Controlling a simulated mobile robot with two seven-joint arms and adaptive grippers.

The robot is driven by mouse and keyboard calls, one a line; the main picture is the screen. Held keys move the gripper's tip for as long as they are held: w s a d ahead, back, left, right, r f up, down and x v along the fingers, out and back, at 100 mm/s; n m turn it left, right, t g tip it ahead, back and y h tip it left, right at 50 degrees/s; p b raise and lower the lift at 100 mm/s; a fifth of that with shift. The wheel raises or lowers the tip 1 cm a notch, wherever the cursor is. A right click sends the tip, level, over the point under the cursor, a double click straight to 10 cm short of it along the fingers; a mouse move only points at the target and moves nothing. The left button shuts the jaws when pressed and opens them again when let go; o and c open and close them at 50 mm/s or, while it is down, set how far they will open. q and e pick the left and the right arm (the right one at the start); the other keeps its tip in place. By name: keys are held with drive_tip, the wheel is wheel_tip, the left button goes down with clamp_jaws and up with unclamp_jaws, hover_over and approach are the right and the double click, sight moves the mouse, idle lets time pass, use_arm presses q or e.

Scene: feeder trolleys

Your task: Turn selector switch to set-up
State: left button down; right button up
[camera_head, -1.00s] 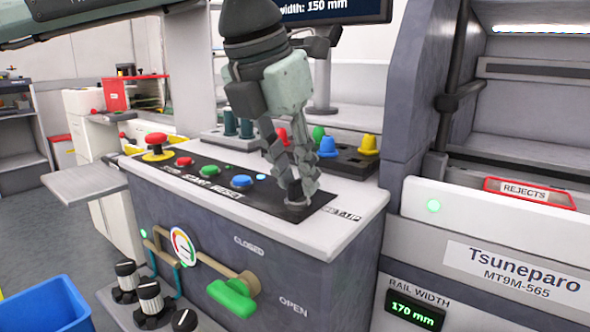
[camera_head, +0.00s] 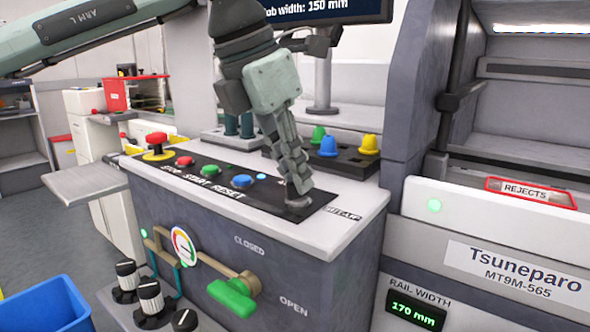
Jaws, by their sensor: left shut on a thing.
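The selector switch (camera_head: 298,202) is a dark knob on a pale round base at the right end of the black control panel (camera_head: 268,210). My left gripper (camera_head: 297,190) comes down on it from above, leaning, and is shut on the knob. The fingers hide most of the knob, so its pointing direction cannot be told. The SET-UP label (camera_head: 341,215) is printed on the panel's right side, beside the switch. My right gripper is not in view.
A red emergency stop (camera_head: 157,140) and red, green and blue buttons (camera_head: 242,181) line the panel to the left. Coloured knobs (camera_head: 328,147) stand behind the gripper. A green-handled valve lever (camera_head: 232,297) and a blue bin (camera_head: 45,305) are below.

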use_arm(q)
drive_tip(key=shift+w+m+g, duration=0.1)
drive_tip(key=shift+m+g, duration=0.2)
drive_tip(key=shift+m, duration=0.6)
drive_tip(key=m+p, duration=0.1)
drive_tip(key=m, duration=0.1)
drive_tip(key=m+g+h+p, duration=0.1)
drive_tip(key=m, duration=0.1)
drive_tip(key=shift+w+r+g, duration=0.1)
drive_tip(key=shift+r+g, duration=0.05)
drive_tip(key=shift+g, duration=0.15)
drive_tip(key=shift+m+g+p, duration=0.4)
drive_tip(key=shift+m+p, duration=0.35)
drive_tip(key=shift+m, duration=0.75)
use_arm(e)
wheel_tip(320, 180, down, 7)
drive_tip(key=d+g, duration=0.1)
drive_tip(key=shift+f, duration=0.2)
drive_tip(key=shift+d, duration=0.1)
use_arm(q)
drive_tip(key=c, duration=1.6)
unclamp_jaws()
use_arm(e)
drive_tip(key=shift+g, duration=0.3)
use_arm(q)
drive_tip(key=shift+a, duration=0.1)
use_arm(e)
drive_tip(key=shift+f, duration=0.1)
